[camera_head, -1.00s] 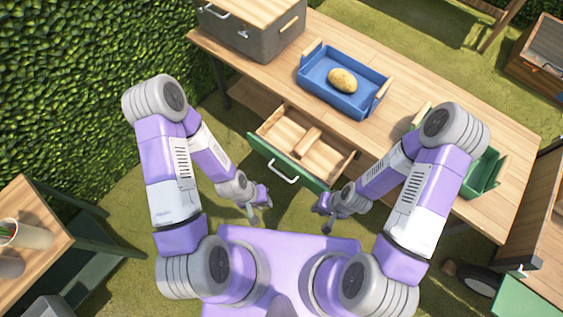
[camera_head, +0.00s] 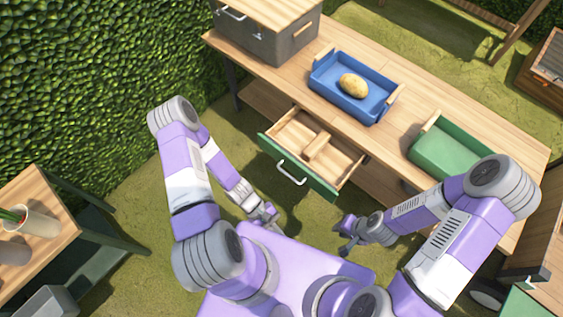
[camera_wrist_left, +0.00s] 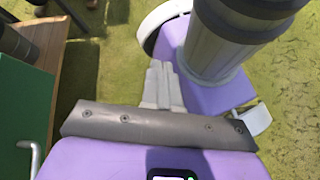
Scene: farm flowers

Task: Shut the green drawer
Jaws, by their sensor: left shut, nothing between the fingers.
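The green drawer (camera_head: 275,152) stands pulled out from the wooden table, with its green front and light metal handle (camera_head: 291,174) facing me. Its wooden inside shows a divider and looks empty. In the left wrist view, the green front (camera_wrist_left: 22,115) fills the left edge, with part of the handle (camera_wrist_left: 34,158). My left gripper (camera_head: 272,220) is shut and empty, in front of the drawer and apart from it. Its shut fingers show in the left wrist view (camera_wrist_left: 161,88). My right gripper (camera_head: 343,238) is near the drawer's right front corner, apart from it; its fingers are too small to judge.
On the table (camera_head: 390,142) stand a blue tray (camera_head: 330,92) with a potato (camera_head: 353,86), a green tray (camera_head: 445,158) and a grey box (camera_head: 285,45). A side table (camera_head: 35,195) with pots is at left. Grass lies between me and the drawer.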

